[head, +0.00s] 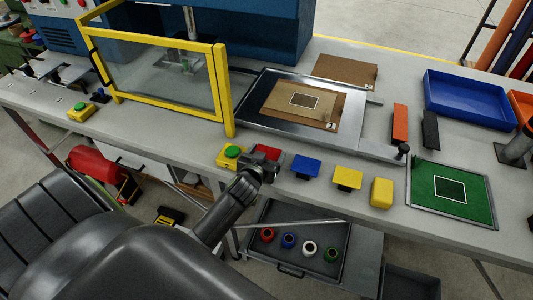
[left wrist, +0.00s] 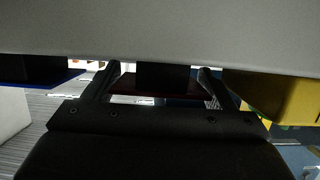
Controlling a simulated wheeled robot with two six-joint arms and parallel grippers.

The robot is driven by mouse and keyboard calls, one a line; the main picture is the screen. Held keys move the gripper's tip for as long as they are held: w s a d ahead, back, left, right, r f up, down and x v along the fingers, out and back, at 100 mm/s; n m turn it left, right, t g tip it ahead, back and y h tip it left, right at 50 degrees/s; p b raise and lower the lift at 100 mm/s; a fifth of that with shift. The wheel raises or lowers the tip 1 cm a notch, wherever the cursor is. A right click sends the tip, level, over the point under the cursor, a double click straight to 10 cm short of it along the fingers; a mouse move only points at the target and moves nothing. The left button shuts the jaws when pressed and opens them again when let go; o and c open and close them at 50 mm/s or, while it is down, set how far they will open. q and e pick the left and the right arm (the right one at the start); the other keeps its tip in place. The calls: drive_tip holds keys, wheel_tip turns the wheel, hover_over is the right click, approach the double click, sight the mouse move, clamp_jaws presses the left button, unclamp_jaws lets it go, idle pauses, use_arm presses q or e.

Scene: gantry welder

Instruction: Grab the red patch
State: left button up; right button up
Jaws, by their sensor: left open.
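The red patch (head: 267,152) lies at the table's front edge, between the green-button box and the blue patch (head: 305,166). My left gripper (head: 266,168) is right in front of it, open, and covers its near part. In the left wrist view the open fingers of my left gripper (left wrist: 155,78) stand on either side of a dark block. A thin dark red edge of the red patch (left wrist: 150,94) shows by that block. The picture is dark, and I cannot tell whether the fingers touch anything. My right gripper is in neither view.
A yellow box with a green button (head: 231,156) stands close left of my gripper. A yellow patch (head: 347,177) and a yellow block (head: 381,192) are further right. Behind are a yellow-framed guard (head: 220,85) and a metal tray (head: 255,118) with a brown board.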

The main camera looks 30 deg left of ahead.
use_arm(q)
drive_tip(key=c, duration=0.6)
